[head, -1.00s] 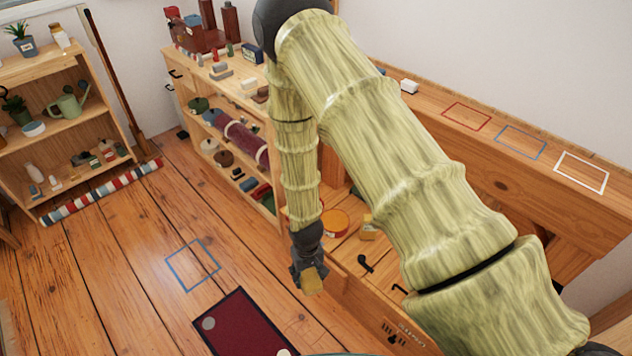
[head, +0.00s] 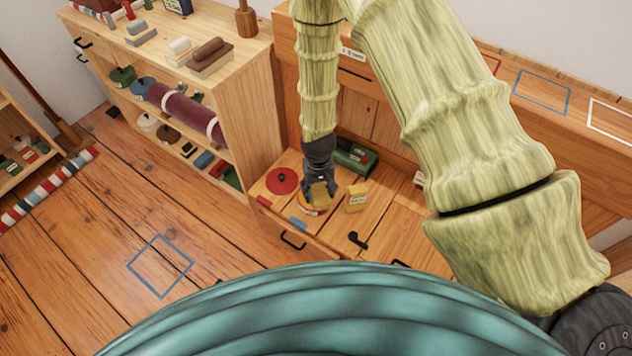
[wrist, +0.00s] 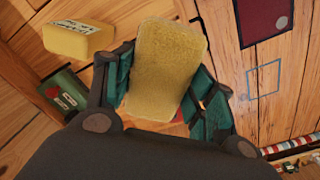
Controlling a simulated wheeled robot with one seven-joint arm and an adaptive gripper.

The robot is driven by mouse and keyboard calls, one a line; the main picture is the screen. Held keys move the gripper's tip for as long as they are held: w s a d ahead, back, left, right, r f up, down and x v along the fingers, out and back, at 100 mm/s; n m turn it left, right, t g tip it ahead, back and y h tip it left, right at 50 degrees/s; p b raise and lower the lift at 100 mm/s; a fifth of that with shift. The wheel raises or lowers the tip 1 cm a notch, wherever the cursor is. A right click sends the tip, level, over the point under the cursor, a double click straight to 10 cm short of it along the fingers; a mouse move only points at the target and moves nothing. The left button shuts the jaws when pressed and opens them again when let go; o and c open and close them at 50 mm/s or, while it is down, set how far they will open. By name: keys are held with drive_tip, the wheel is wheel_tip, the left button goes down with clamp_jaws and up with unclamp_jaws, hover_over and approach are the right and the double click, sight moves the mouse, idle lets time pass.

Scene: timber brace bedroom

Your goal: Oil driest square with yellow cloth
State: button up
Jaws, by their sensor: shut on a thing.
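My gripper (head: 319,186) is shut on the yellow cloth (wrist: 165,70), a thick, fuzzy pad that also shows in the head view (head: 320,196). A blue outlined square (head: 160,266) lies on the floor at left and shows in the wrist view (wrist: 263,78). On the bench at right are a partly hidden red square (head: 494,64), a blue square (head: 541,91) and a white square (head: 611,118). I cannot tell which is driest.
Beside the gripper are a labelled yellow block (head: 356,198), a red disc (head: 282,181), a green box (head: 355,157) and a black hook-shaped piece (head: 357,240). A filled shelf (head: 245,105) stands at left. A dark red mat (wrist: 262,20) lies on the floor. Floor around the blue square is clear.

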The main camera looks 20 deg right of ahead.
drive_tip(key=shift+m, duration=0.8)
drive_tip(key=w+f+b, duration=0.1)
drive_tip(key=b, duration=0.2)
drive_tip(key=w+f+b, duration=0.1)
drive_tip(key=w+b, duration=0.1)
drive_tip(key=b, duration=0.1)
drive_tip(key=w+f+b, duration=0.2)
drive_tip(key=b, duration=0.1)
drive_tip(key=shift+w+d+f+b, duration=0.1)
drive_tip(key=shift+d+b, duration=0.2)
drive_tip(key=shift+d, duration=0.1)
drive_tip(key=w+b, duration=0.1)
drive_tip(key=b, duration=0.1)
drive_tip(key=w+m+b, duration=0.1)
drive_tip(key=b, duration=0.1)
drive_tip(key=shift+w+d+f, duration=0.1)
drive_tip(key=shift+f, duration=0.1)
wheel_tip(320, 180, down, 6)
drive_tip(key=b, duration=0.6)
drive_tip(key=shift+f, duration=0.45)
idle(2.5)
drive_tip(key=shift+r+p, duration=0.1)
drive_tip(key=shift+p, duration=0.2)
